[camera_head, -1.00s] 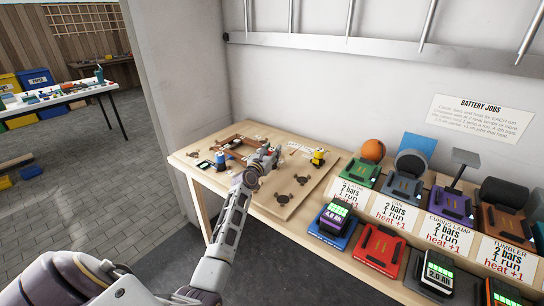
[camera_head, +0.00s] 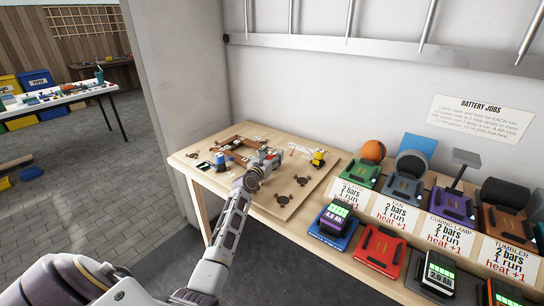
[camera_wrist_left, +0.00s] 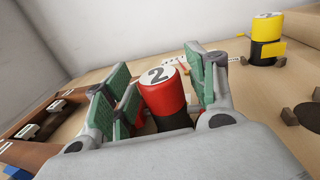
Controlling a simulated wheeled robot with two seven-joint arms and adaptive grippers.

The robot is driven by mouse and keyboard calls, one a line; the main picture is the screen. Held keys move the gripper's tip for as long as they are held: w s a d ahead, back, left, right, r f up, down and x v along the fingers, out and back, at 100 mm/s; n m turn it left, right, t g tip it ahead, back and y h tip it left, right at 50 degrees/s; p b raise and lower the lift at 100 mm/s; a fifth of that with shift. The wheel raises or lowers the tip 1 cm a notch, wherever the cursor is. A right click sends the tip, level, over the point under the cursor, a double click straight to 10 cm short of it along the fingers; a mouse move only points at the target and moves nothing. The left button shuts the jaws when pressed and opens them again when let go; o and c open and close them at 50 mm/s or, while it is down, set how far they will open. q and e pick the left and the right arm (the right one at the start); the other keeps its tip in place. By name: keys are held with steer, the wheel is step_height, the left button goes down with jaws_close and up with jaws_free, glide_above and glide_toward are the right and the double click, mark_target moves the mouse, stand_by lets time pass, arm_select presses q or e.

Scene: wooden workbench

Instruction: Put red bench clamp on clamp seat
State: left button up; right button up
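The red bench clamp (camera_wrist_left: 162,92), a red cylinder with a white top marked 2 and a dark lower part, stands between the green finger pads of my left gripper (camera_wrist_left: 165,90) in the left wrist view. The pads sit close against both its sides and appear shut on it; its foot is hidden by the hand. In the head view my left gripper (camera_head: 266,156) is low over the wooden board, right of the brown wooden frame (camera_head: 226,139). A small white lettered sign (camera_head: 299,148) lies beyond it; I cannot make out the clamp seat clearly. My right gripper is not in view.
A yellow clamp (camera_head: 318,158) stands to the right and a blue one (camera_head: 221,161) to the left. Dark cross-shaped fixtures (camera_head: 283,198) are on the board's front right. Chargers and batteries (camera_head: 380,246) fill the bench farther right.

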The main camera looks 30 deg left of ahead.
mark_target(270, 157)
arm_select(q)
steer(key=shift+r, duration=0.15)
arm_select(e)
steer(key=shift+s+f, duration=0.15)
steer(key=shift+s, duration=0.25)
arm_select(q)
steer(key=shift+s, duration=0.4)
steer(key=shift+s+d, duration=0.1)
steer(key=shift+s, duration=0.25)
steer(key=shift+s+d+p, duration=0.15)
steer(key=shift+s+p, duration=0.3)
steer(key=shift+s, duration=0.75)
steer(key=s, duration=0.4)
steer(key=shift+s+d, duration=0.1)
steer(key=shift+d, duration=0.15)
steer(key=shift+s+p, duration=0.3)
steer(key=shift+s, duration=0.55)
steer(key=shift+s+d, duration=0.15)
steer(key=shift+s, duration=0.9)
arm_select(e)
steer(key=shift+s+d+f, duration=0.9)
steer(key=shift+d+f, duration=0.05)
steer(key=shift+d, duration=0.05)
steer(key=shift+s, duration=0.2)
